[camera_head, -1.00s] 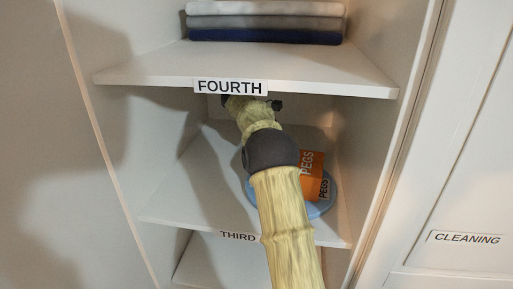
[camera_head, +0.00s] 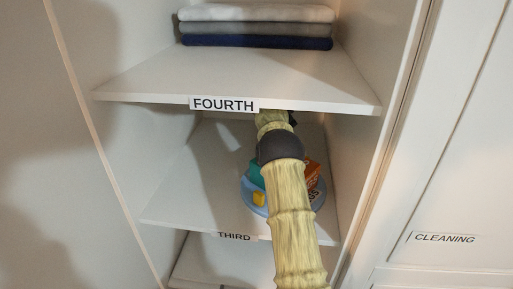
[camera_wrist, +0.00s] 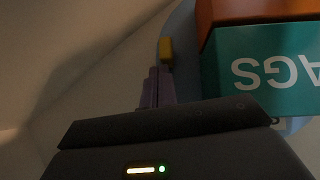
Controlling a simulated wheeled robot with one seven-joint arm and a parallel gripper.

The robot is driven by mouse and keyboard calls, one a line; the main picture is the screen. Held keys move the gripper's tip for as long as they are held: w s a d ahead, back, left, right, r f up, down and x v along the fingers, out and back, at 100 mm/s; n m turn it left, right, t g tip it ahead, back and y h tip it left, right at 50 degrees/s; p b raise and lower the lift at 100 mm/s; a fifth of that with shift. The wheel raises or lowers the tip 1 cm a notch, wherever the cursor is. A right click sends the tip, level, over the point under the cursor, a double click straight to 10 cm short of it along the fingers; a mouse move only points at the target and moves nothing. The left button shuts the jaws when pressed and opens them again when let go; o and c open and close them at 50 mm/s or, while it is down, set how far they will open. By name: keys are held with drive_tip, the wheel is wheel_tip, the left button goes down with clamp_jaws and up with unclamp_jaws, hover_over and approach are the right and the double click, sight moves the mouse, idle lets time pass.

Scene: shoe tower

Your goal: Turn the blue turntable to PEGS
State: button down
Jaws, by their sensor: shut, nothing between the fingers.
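The blue turntable (camera_head: 249,201) sits on the shelf labelled THIRD, partly hidden behind my arm. On it are an orange box (camera_head: 313,173), its lettering mostly covered, and a teal box (camera_head: 256,173). A small yellow block (camera_head: 259,198) is at the turntable's front left. In the wrist view, the teal box (camera_wrist: 262,75) shows upside-down letters ending in "AGS", beside the orange box (camera_wrist: 255,10). My gripper (camera_wrist: 160,72) is shut and empty, its purple fingertips right by the yellow block (camera_wrist: 166,50); whether they touch is unclear. The head view hides my fingers behind the arm.
The FOURTH shelf (camera_head: 130,84) is just above my arm and carries folded towels (camera_head: 255,28). The cupboard's right wall (camera_head: 352,150) is close to the turntable. The left part of the THIRD shelf (camera_head: 175,200) is bare. A CLEANING label (camera_head: 444,238) is on the right.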

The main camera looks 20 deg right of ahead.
drive_tip(key=shift+s+d+r+m+g+y+p, duration=0.2)
drive_tip(key=shift+s+d+m+g+y+p, duration=0.1)
drive_tip(key=shift+s+d+m+y+p, duration=0.9)
drive_tip(key=shift+s+m+y+p, duration=0.2)
drive_tip(key=shift+s+m+p, duration=0.55)
drive_tip(key=shift+s+d+f+m+g+y+p, duration=0.1)
drive_tip(key=shift+s+d+m+g+y+p, duration=0.25)
drive_tip(key=shift+s+m+y+p, duration=0.55)
drive_tip(key=shift+s+d+f+m+y+p, duration=0.15)
drive_tip(key=shift+s+m+y+p, duration=0.25)
drive_tip(key=shift+s+m+y, duration=0.7)
drive_tip(key=shift+w+h, duration=0.1)
drive_tip(key=shift+h, duration=0.2)
